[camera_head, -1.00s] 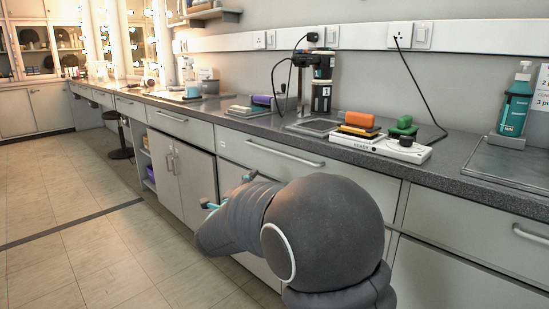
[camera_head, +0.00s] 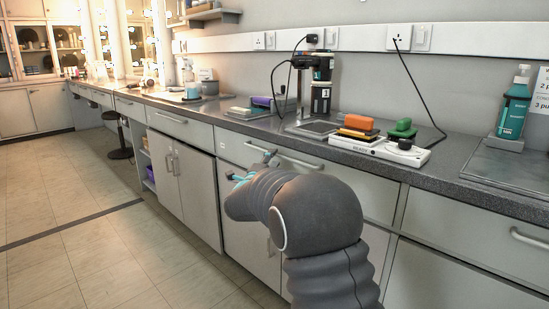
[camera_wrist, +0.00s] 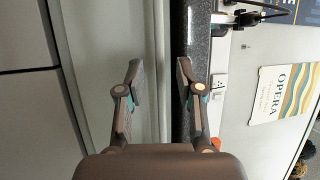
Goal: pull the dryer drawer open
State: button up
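The drawer (camera_head: 372,192) with a pale front sits just under the dark countertop, below the black corded device on a stand (camera_head: 322,88). Its bar handle (camera_head: 306,163) runs along the front, partly hidden by my gripper. The drawer looks closed. My gripper (camera_head: 256,168) is at the left part of this handle, its teal-jointed fingers apart. In the wrist view my gripper (camera_wrist: 158,85) is open, with the pale drawer front and the counter edge showing between and beyond the fingers. I cannot tell whether the fingers touch the handle.
The countertop (camera_head: 450,165) carries a white box with an orange block (camera_head: 359,122) and a green block (camera_head: 402,128). A teal bottle (camera_head: 514,103) stands at the right. Cupboard doors (camera_head: 182,180) lie left of the drawer. The tiled floor (camera_head: 70,240) at left is clear.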

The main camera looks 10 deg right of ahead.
jog(key=shift+x, duration=0.75)
grip_shut()
jog(key=shift+s+f, duration=0.1)
